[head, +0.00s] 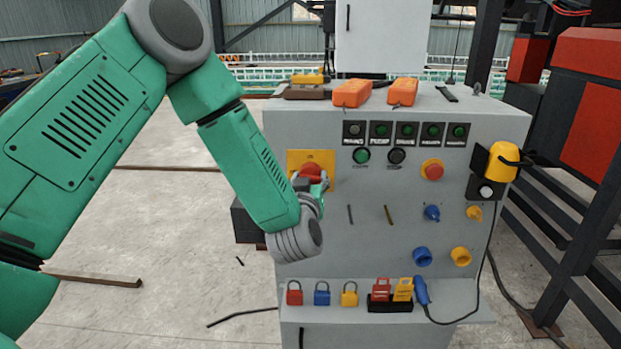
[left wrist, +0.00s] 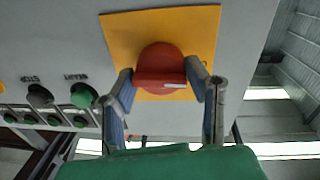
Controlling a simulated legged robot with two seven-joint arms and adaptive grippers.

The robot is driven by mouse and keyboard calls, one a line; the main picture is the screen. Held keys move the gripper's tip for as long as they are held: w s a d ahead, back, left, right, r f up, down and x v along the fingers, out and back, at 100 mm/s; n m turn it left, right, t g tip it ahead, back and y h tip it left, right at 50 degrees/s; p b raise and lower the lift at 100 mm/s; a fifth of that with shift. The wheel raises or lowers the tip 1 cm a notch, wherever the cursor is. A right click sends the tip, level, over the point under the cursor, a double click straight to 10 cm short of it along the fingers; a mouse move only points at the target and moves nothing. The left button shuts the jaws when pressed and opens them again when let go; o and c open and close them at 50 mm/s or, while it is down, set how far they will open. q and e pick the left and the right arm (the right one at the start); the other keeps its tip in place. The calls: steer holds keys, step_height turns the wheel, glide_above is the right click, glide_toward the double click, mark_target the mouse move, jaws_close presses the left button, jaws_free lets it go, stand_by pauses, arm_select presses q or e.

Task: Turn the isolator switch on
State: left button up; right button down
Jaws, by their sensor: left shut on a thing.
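The isolator switch is a red rotary knob (head: 311,172) on a yellow square plate (head: 325,158) at the upper left of the grey panel. The knob (left wrist: 160,66) and the yellow plate (left wrist: 205,30) also show in the left wrist view. My left gripper (head: 318,185) is at the knob. In the left wrist view, the fingers of my left gripper (left wrist: 162,82) are on either side of the knob's red handle and shut on it. A pale mark shows on the handle. In the head view my gripper hides part of the knob. My right gripper is not in view.
The grey cabinet (head: 350,235) carries green buttons (head: 361,156), a red button on yellow (head: 432,170) and blue and yellow sockets. A shelf (head: 470,314) below holds padlocks (head: 322,294) and tags. Orange cases (head: 352,93) lie on top.

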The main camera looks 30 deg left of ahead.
arm_select(q)
steer(key=shift+w+d+r+m+p, duration=0.1)
steer(key=shift+w+r+m+p, duration=0.05)
steer(key=shift+r+m+p, duration=0.35)
steer(key=m+p, duration=0.1)
steer(key=m, duration=0.1)
steer(key=shift+f+m+p, duration=0.1)
steer(key=shift+m+p, duration=0.25)
steer(key=shift+m, duration=0.05)
steer(key=m+p, duration=0.1)
steer(key=m, duration=0.2)
steer(key=shift+w+m+p, duration=0.1)
steer(key=shift+m+p, duration=0.2)
steer(key=shift+p, duration=0.1)
steer(key=m+p, duration=0.1)
steer(key=m, duration=0.2)
steer(key=shift+g, duration=0.4)
steer(key=shift+f+m+y, duration=0.1)
steer(key=shift+m+y, duration=0.2)
steer(key=shift+m, duration=1.9)
steer(key=shift+p, duration=0.3)
